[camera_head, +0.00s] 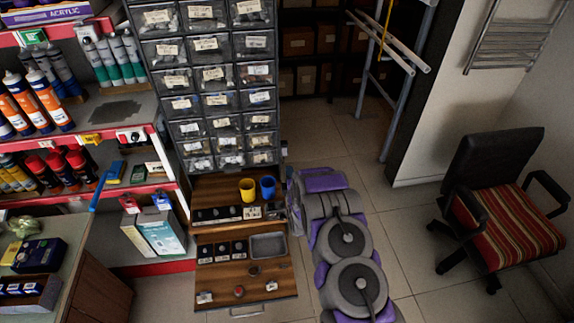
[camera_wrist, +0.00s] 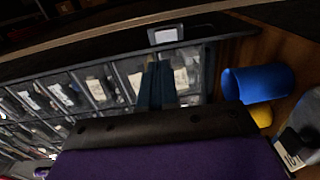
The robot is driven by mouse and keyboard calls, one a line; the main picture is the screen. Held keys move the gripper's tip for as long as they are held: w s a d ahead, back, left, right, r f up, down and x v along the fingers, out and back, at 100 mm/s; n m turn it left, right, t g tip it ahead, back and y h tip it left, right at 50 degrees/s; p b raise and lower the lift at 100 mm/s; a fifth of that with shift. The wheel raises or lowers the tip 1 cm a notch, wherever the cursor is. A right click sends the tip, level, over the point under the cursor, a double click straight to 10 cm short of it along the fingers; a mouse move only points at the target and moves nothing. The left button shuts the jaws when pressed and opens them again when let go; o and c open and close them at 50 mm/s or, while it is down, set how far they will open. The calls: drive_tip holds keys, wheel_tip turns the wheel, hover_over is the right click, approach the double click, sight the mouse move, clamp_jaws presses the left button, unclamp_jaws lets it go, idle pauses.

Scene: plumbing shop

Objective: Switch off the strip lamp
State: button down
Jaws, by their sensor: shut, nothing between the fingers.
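I cannot make out the strip lamp with certainty in either view. In the wrist view, a dark bar runs slantwise above the drawers and carries a small pale plate in a dark frame (camera_wrist: 179,34); I cannot tell whether this is a switch. My gripper (camera_wrist: 157,84) is shut and empty in the wrist view, its dark fingers in front of the clear drawers. The fingers look apart from the plate. In the head view, my purple and grey arm stands right of the drawer cabinet (camera_head: 211,73), and the fingers cannot be made out there.
Shelves with bottles are left. An office chair (camera_head: 505,200) stands right, with open floor between.

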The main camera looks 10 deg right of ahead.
drive_tip(key=shift+s+a, duration=0.15)
drive_tip(key=shift+s, duration=0.65)
drive_tip(key=shift+s+a, duration=0.1)
drive_tip(key=shift+s, duration=0.65)
drive_tip(key=shift+d, duration=0.15)
wheel_tip(320, 180, up, 8)
drive_tip(key=m+g, duration=0.4)
drive_tip(key=s+r+m+g, duration=0.4)
drive_tip(key=s+r+g, duration=0.1)
drive_tip(key=s+r, duration=0.45)
drive_tip(key=s+r+m+g, duration=0.3)
drive_tip(key=s+r, duration=0.1)
drive_tip(key=s, duration=1.1)
drive_tip(key=s+r+m+g, duration=0.3)
drive_tip(key=s+r+g, duration=0.1)
drive_tip(key=s, duration=1.1)
drive_tip(key=s+r+m+g, duration=0.3)
drive_tip(key=s+r+m, duration=0.1)
drive_tip(key=s, duration=1.1)
drive_tip(key=shift+s+r, duration=0.25)
drive_tip(key=shift+r, duration=0.2)
